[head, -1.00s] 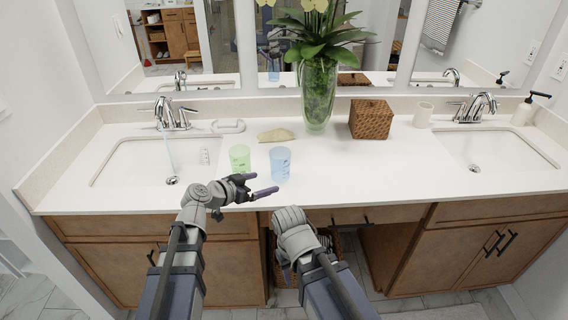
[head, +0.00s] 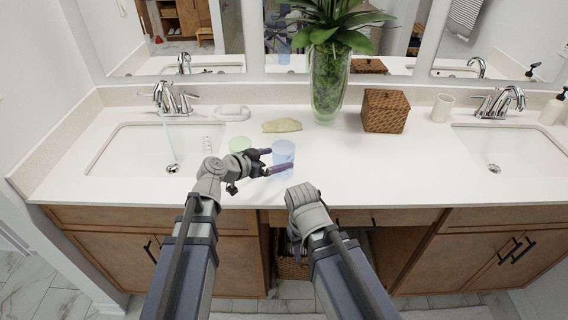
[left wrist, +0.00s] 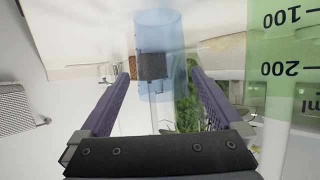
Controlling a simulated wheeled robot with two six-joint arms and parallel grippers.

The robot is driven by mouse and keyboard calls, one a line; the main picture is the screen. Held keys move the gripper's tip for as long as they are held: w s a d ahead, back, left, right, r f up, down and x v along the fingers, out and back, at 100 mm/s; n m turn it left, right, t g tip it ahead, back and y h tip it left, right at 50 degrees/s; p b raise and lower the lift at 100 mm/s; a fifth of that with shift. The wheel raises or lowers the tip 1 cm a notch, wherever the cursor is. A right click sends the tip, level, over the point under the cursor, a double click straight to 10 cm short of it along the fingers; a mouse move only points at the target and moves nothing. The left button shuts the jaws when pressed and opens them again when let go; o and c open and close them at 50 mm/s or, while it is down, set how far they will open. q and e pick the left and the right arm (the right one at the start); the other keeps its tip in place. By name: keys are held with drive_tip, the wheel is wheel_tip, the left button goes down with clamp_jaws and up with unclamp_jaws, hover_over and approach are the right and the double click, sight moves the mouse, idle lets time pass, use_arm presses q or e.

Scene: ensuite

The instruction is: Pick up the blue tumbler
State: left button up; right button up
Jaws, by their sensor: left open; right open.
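The blue tumbler (head: 284,151), translucent and upright, stands on the white counter near its front edge. My left gripper (head: 279,160) is open at the tumbler, one finger on its left and the other across its lower front. In the left wrist view the blue tumbler (left wrist: 160,28) shows between the two spread fingers (left wrist: 159,76), with a gap on each side. My right gripper (head: 297,238) hangs low in front of the cabinet, pointing down, mostly hidden by its own wrist and away from the tumbler.
A glass vase (head: 327,95), wicker box (head: 385,111) and tan item (head: 282,125) sit behind. The counter's right middle is clear.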

use_arm(q)
drive_tip(key=shift+b+x, duration=0.4)
drive_tip(key=shift+x, duration=0.8)
drive_tip(key=shift+f+b+x, duration=0.15)
drive_tip(key=shift+b+x, duration=0.45)
drive_tip(key=shift+x, duration=0.7)
drive_tip(key=shift+f+b+x, duration=0.15)
drive_tip(key=shift+b+x, duration=0.45)
drive_tip(key=shift+x, duration=0.7)
drive_tip(key=shift+a+r, duration=0.1)
drive_tip(key=shift+a, duration=0.1)
drive_tip(key=c, duration=1.2)
